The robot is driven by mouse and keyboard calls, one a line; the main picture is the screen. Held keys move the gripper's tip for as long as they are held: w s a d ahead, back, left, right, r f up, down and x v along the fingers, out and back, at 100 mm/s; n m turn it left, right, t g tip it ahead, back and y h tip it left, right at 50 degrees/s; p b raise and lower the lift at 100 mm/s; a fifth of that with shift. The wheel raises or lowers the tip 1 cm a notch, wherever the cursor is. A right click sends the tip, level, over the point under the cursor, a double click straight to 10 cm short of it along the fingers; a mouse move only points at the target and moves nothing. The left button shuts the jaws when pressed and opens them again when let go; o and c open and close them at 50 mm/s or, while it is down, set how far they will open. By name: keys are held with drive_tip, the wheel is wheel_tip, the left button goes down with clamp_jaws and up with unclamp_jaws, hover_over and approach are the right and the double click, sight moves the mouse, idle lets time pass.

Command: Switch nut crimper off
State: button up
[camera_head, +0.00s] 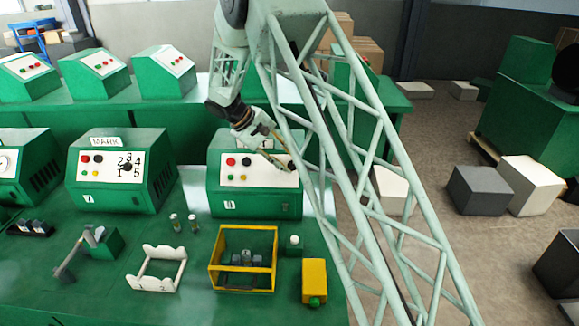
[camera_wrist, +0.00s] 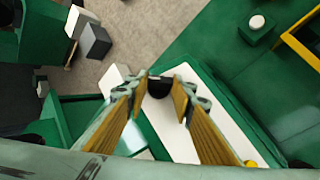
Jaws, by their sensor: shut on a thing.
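A green machine (camera_head: 262,205) with a sloped white panel (camera_head: 250,180) stands at the middle of the bench in the head view. Its panel has red, black, green and yellow buttons on the left. No name is readable on it, so I cannot tell whether it is the nut crimper. My gripper (camera_head: 285,160) is at the panel's right part. In the wrist view my gripper (camera_wrist: 161,88) has its two yellow-brown fingers on either side of a round black knob (camera_wrist: 158,87) on the white panel. It is shut on the knob. The knob's pointer and markings are hidden.
Another green machine (camera_head: 115,192), labelled MARK, stands to the left with a numbered dial. In front are a yellow frame (camera_head: 243,233), a yellow box (camera_head: 314,280) and a white rack (camera_head: 157,269). Several machines line the rear row. Grey and white blocks lie on the floor right.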

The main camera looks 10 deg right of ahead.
drive_tip(key=n+h+b, duration=0.1)
drive_tip(key=n+t+h+b, duration=0.1)
drive_tip(key=f+n+b, duration=0.1)
drive_tip(key=b, duration=0.1)
drive_tip(key=shift+s+a+n+t+h, duration=0.2)
drive_tip(key=shift+a+n+t+h, duration=0.1)
drive_tip(key=shift+t+h, duration=0.1)
drive_tip(key=shift+s+n+t+h+b, duration=0.1)
drive_tip(key=shift+n+t+h+b, duration=0.75)
drive_tip(key=shift+n+b, duration=0.5)
drive_tip(key=shift+r, duration=0.1)
drive_tip(key=o, duration=0.8)
drive_tip(key=shift+d, duration=0.1)
drive_tip(key=shift+o, duration=0.2)
drive_tip(key=shift+a+r, duration=0.1)
drive_tip(key=shift+a, duration=0.1)
drive_tip(key=v, duration=1.1)
drive_tip(key=shift+s+a+r, duration=0.2)
